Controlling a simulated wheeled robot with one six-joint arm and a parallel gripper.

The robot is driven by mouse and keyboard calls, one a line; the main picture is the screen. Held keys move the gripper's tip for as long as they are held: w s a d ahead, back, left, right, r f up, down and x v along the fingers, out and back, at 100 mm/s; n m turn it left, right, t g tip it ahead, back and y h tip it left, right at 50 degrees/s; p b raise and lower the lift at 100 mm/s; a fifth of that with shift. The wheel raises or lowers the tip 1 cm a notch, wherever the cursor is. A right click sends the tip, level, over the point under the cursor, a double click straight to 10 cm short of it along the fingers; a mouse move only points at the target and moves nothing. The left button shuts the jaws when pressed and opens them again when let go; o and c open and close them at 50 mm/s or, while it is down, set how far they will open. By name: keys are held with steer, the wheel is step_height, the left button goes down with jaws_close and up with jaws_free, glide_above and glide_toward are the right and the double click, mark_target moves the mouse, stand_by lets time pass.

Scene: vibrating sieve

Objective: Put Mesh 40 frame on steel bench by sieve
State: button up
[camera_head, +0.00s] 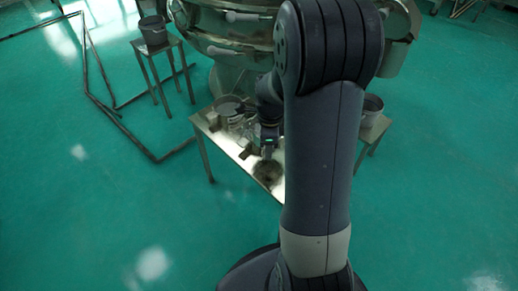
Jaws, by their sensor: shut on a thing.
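The steel bench (222,142) stands in front of the large round metal sieve (235,47). My gripper (268,154) is low over the middle of the bench, left of my upright arm. It is shut on a dark, round, flat thing (268,172), which looks like a mesh frame. The thing is at or just above the bench top; I cannot tell if it touches. No mesh label can be read. My arm hides the bench's middle right and part of the sieve.
A round metal ring or pan (228,105) and small items stand on the bench's back left. A grey bucket (371,107) stands at its right. Another bucket (153,30) sits on a small table (166,47) at upper left. The green floor is open in front.

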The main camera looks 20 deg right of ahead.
steer(key=s+f+m+b, duration=0.1)
steer(key=f+m+b, duration=0.2)
steer(key=s+d+f+m+b, duration=0.1)
steer(key=f+m+b, duration=0.1)
steer(key=f+b, duration=0.2)
steer(key=s+d+f+m+b, duration=0.1)
steer(key=f+m+b, duration=0.2)
steer(key=b, duration=0.1)
steer(key=shift+s+d+f+m, duration=0.2)
steer(key=shift+s+d+m, duration=0.05)
steer(key=shift+m, duration=0.05)
steer(key=shift+f, duration=0.15)
steer(key=o, duration=1.1)
steer(key=shift+c, duration=0.2)
step_height(320, 180, up, 12)
steer(key=p, duration=0.5)
steer(key=shift+o, duration=0.3)
